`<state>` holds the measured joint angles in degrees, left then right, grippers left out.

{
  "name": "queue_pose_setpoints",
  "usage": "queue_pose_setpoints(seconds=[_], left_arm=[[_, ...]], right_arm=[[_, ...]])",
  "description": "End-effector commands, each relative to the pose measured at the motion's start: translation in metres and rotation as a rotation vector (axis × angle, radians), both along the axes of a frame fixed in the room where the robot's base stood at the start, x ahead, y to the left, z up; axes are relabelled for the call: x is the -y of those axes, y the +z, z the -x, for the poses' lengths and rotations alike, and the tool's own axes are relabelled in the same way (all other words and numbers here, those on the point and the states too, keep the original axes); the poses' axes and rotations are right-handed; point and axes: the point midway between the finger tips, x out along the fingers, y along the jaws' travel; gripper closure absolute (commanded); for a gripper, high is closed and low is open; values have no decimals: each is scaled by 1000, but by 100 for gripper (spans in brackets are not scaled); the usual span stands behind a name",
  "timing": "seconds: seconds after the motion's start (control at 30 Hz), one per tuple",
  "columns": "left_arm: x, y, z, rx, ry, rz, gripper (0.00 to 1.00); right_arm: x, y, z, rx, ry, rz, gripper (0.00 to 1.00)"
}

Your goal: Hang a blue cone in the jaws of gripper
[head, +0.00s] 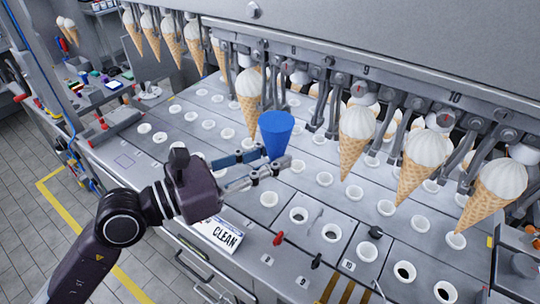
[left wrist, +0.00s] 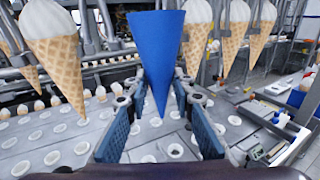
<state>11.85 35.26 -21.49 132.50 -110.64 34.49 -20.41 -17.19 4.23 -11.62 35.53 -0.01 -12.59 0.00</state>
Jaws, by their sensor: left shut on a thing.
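The blue cone (head: 276,135) is upright, with its wide end up and its point down. My left gripper (head: 272,170) is shut around its lower part. In the left wrist view the cone (left wrist: 157,48) stands between the two fingers (left wrist: 160,120), its point hanging between them. A row of hanging metal jaws runs along the machine. Jaws without a cone (head: 322,105) hang behind and to the right of the blue cone in the head view. The cone is below the rail, apart from the jaws as far as I can tell. My right gripper is not in view.
Waffle cones with white tops hang in other jaws, one (head: 250,98) close left of the blue cone and one (head: 357,138) to its right. Below is a grey deck with white cup holes (head: 299,215).

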Motion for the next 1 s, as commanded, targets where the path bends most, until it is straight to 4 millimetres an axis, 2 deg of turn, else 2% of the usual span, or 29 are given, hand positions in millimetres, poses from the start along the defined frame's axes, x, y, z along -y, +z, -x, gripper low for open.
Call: queue_pose_setpoints(seconds=[0.33, 1.0], left_arm=[[7, 1, -10, 1, 0, 1, 95], [19, 1, -28, 1, 0, 0, 95]], right_arm=[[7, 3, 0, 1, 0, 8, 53], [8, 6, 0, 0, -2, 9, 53]])
